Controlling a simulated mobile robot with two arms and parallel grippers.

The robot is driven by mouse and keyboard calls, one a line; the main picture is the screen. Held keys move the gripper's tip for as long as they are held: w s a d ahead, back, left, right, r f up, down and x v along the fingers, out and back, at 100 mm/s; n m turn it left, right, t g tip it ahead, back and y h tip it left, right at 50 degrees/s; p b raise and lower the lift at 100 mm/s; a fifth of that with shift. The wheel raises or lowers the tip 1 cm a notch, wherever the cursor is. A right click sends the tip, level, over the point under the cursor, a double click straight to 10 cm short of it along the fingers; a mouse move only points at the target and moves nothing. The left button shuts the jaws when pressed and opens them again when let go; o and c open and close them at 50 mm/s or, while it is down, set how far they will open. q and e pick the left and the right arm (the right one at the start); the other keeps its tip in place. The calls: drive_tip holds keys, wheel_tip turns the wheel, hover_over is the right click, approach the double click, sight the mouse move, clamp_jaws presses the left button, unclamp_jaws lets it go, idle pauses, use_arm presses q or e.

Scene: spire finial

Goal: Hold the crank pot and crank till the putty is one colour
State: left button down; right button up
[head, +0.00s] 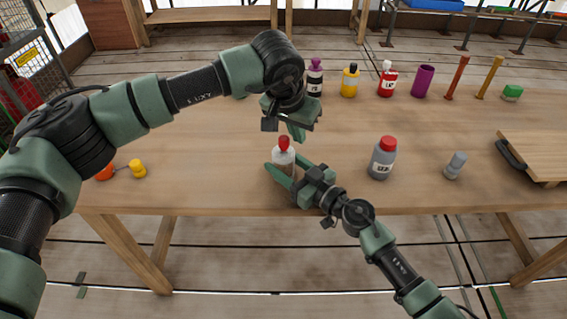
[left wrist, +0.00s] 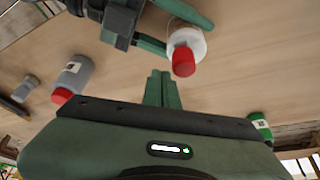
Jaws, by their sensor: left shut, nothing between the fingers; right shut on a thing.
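A pale, see-through pot (head: 284,164) with a red top (head: 284,143) stands upright near the table's front edge; I take it for the crank pot. My right gripper (head: 281,176) is shut on its body, one finger on each side. The pot also shows in the left wrist view (left wrist: 189,40), with its red top towards me. My left gripper (head: 297,133) is shut and empty, just behind and above the red top. Its closed fingers (left wrist: 161,88) are beside the red top, apparently apart from it. I cannot make out a crank arm or the putty's colour.
A grey bottle with a red cap (head: 382,160) and a small grey bottle (head: 455,166) stand right of the pot. An orange item and a yellow knob (head: 138,168) lie at left. Several bottles and posts line the back. A wooden board (head: 540,153) is far right.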

use_arm(q)
drive_tip(key=shift+f, duration=0.2)
drive_tip(key=shift+a, duration=0.15)
idle(0.3)
drive_tip(key=shift+s+a, duration=0.1)
drive_tip(key=shift+a, duration=0.2)
drive_tip(key=shift+s+a, duration=0.25)
drive_tip(key=shift+s, duration=0.1)
drive_tip(key=shift+w+d, duration=0.1)
drive_tip(key=shift+d, duration=0.1)
idle(0.5)
